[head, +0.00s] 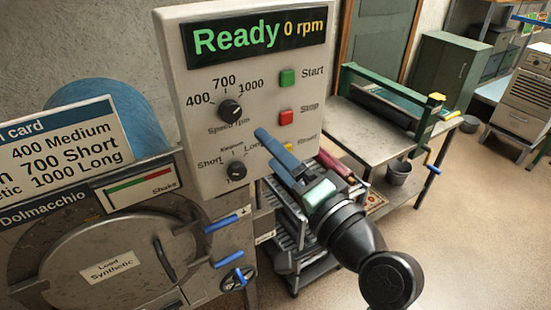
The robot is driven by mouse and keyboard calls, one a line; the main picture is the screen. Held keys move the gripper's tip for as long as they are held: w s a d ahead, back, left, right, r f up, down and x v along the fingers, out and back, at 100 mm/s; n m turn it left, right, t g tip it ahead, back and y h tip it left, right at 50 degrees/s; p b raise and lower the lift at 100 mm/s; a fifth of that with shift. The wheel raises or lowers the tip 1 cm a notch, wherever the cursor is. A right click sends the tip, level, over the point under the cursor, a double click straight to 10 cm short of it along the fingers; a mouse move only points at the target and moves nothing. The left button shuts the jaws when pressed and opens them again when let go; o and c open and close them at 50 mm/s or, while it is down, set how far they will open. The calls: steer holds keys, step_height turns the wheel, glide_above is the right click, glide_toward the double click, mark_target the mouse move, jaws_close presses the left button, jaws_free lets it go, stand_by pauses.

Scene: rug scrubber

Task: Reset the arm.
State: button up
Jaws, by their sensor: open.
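My arm reaches in from the lower right, and my gripper (267,151) has blue fingers that are open and empty. The fingers are in front of the lower right part of the pale control panel (262,105). They partly cover the labels around the lower knob (237,170) and the area by the bottom button. Whether they touch the panel I cannot tell. The panel display (257,37) reads "Ready 0 rpm". The speed knob (230,110), green Start button (287,77) and red Stop button (286,117) are in clear view.
A round metal door (80,262) labelled "Load Synthetic" and blue-handled levers (222,222) are at the lower left. A card (70,140) stands above. A rack (290,235) is behind my arm. A metal table (385,135) stands behind right. Open floor (470,220) lies right.

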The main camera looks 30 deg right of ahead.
stand_by(0.4)
steer(key=w+a+r+n+t, duration=0.1)
steer(key=a+r+n+t, duration=0.1)
steer(key=a+r+n, duration=0.5)
steer(key=w+a+r+n+t, duration=0.15)
steer(key=a+r, duration=0.25)
steer(key=r, duration=0.6)
steer(key=s+a+r+n+t, duration=0.2)
steer(key=s+a+r, duration=0.2)
steer(key=r, duration=0.3)
steer(key=s+a+r+n+t+h, duration=0.1)
steer(key=s+a+r+n+t, duration=0.1)
steer(key=s+a+r, duration=0.3)
step_height(320, 180, up, 3)
steer(key=shift+s+f+n+t, duration=0.1)
steer(key=shift+s+n+t, duration=0.25)
steer(key=shift+s+t, duration=0.45)
